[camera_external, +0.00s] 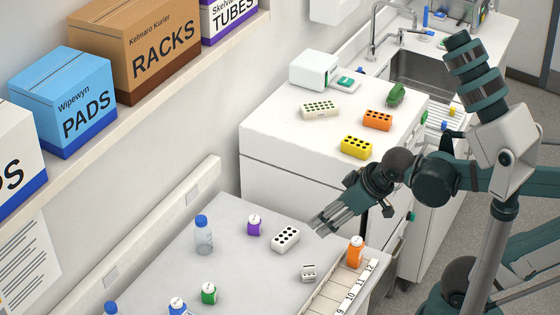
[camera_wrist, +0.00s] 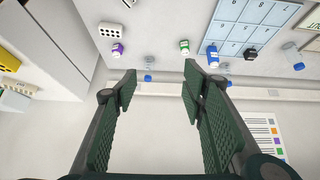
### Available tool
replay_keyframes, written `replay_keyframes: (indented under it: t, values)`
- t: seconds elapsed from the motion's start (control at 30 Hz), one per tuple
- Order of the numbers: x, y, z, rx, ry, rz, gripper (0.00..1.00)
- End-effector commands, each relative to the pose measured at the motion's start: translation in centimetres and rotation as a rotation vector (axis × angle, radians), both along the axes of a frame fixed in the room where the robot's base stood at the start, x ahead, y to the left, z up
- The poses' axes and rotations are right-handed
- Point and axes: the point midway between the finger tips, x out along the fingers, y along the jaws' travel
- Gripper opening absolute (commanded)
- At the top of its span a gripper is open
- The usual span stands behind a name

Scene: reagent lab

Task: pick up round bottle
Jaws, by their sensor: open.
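A clear round bottle with a blue cap (camera_external: 203,235) stands upright on the grey bench near the wall. A similar clear bottle shows in the wrist view (camera_wrist: 148,64), beyond the space between my fingertips. A second clear bottle (camera_wrist: 292,54) is at the right of the wrist view; which one the task means I cannot tell. My gripper (camera_external: 319,226) is over the bench's right side, right of the white rack and well apart from the clear bottle. In the wrist view its two green fingers (camera_wrist: 160,88) are spread with nothing between them.
Small bottles stand nearby: purple (camera_external: 254,226), green (camera_external: 208,294), blue (camera_external: 178,306) and orange (camera_external: 355,252). A white rack (camera_external: 286,239) lies between my gripper and the purple bottle. Wall and shelf bound the left.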

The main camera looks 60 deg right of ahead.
Motion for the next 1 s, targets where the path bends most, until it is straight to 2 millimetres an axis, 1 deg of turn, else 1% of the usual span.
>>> replay_keyframes:
  t: [0.17,0.27,0.6,1.0]
  values:
    - [1.6,-1.0,-0.9,-0.075,-0.017,0.039,0.42]
    - [3.1,-2.0,-1.6,-0.145,-0.033,0.077,0.42]
    - [9.2,-5.5,-4.0,-0.453,-0.081,0.242,0.42]
    - [16.3,-8.5,-6.7,-0.834,-0.105,0.445,0.42]
